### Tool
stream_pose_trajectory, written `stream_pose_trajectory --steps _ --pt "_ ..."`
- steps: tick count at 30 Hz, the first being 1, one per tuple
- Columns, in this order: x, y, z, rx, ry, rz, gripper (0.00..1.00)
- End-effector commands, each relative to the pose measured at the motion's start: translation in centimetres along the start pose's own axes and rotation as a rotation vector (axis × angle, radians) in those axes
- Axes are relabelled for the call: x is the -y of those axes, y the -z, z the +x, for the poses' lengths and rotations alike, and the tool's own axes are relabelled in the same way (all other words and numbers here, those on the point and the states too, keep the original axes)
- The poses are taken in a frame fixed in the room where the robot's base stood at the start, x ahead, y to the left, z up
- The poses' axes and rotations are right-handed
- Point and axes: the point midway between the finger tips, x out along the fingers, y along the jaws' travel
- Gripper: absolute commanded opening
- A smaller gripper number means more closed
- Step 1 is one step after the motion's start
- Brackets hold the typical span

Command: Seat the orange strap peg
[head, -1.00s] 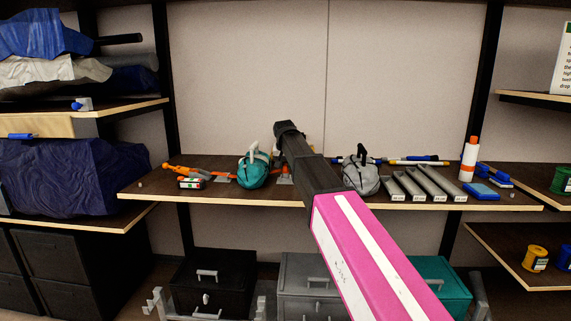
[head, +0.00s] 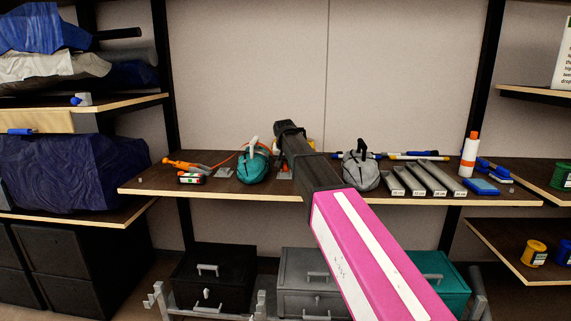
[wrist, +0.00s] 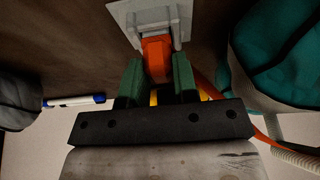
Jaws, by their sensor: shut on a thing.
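In the wrist view my gripper (wrist: 157,85) has its two green fingers shut on the orange strap peg (wrist: 156,60). The peg points at a pale grey bracket (wrist: 124,16) on the dark shelf, and its far end overlaps the bracket's opening. I cannot tell how deep it sits. An orange strap (wrist: 215,96) runs from behind the fingers past the teal bag (wrist: 285,50). In the head view my arm hides the gripper. A bit of orange and a grey base (head: 284,176) show just left of the arm, beside the teal bag (head: 252,167).
An orange-handled tool (head: 182,165) and a small labelled box (head: 191,179) lie left on the shelf (head: 330,195). A grey bag (head: 360,172), several grey bars (head: 420,180) and a white-orange bottle (head: 469,155) stand right. A blue-white marker (wrist: 75,101) lies near the gripper.

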Motion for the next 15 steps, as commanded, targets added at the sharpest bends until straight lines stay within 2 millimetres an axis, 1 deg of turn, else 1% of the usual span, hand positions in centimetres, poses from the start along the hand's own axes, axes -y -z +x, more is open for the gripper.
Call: stream_pose_trajectory --steps 1,2,3,11,15 --pt "0.0 -0.01 -0.01 0.0 0.0 0.0 0.34" --pt "0.0 -0.01 -0.01 0.0 0.0 0.0 0.43" --pt "0.0 -0.01 -0.01 0.0 0.0 0.0 0.56" --pt "0.0 -0.01 -0.02 0.001 0.0 0.0 0.57" --pt "0.0 -0.01 -0.67 0.0 0.0 0.0 0.57"
